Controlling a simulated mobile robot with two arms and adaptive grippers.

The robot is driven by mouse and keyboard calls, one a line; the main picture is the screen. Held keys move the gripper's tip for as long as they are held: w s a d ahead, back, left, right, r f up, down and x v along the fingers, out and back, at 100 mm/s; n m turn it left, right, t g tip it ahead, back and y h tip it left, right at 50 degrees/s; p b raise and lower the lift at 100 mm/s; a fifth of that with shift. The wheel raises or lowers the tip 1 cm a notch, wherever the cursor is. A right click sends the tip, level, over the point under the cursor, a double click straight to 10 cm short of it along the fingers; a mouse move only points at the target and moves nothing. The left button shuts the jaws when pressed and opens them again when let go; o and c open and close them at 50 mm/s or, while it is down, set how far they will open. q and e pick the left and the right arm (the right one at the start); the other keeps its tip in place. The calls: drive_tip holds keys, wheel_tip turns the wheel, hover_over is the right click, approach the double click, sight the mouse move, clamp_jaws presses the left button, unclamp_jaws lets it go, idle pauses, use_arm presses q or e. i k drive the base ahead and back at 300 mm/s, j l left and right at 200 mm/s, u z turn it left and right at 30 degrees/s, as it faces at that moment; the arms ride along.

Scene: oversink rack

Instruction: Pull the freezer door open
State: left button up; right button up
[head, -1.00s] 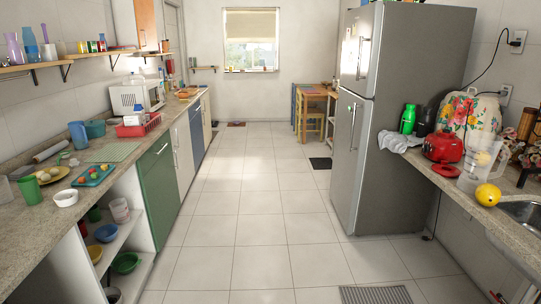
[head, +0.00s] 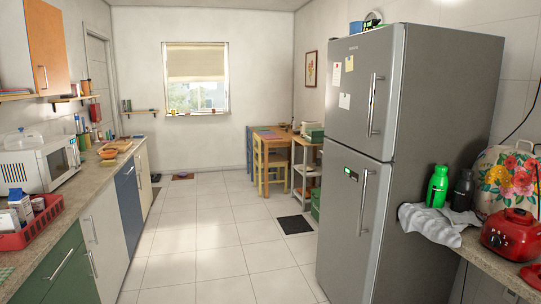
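A tall grey fridge-freezer (head: 440,130) stands on the right in the head view, with two doors, one above the other. Its upper door (head: 350,100) carries notes and a vertical handle (head: 374,105). Its lower door (head: 342,215) has a small display and a vertical handle (head: 363,202). Both doors look shut. Nothing marks which one is the freezer. Neither of my grippers shows in the head view.
The tiled floor (head: 205,235) in front of the fridge is clear. A counter with cabinets and a microwave (head: 42,165) runs along the left. A right counter holds a green bottle (head: 437,186), cloth (head: 436,222) and red appliance (head: 510,236). A dark mat (head: 294,225) and wooden chair (head: 270,165) lie beyond.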

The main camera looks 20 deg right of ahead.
sight(364, 69)
drive_tip(key=i+z, duration=0.2)
drive_tip(key=i, duration=0.3)
drive_tip(key=i+j+z, duration=0.15)
drive_tip(key=i, duration=0.3)
drive_tip(key=i+j+z, duration=0.2)
drive_tip(key=i, duration=0.3)
drive_tip(key=i+j+z, duration=0.2)
drive_tip(key=i, duration=0.25)
drive_tip(key=j, duration=0.1)
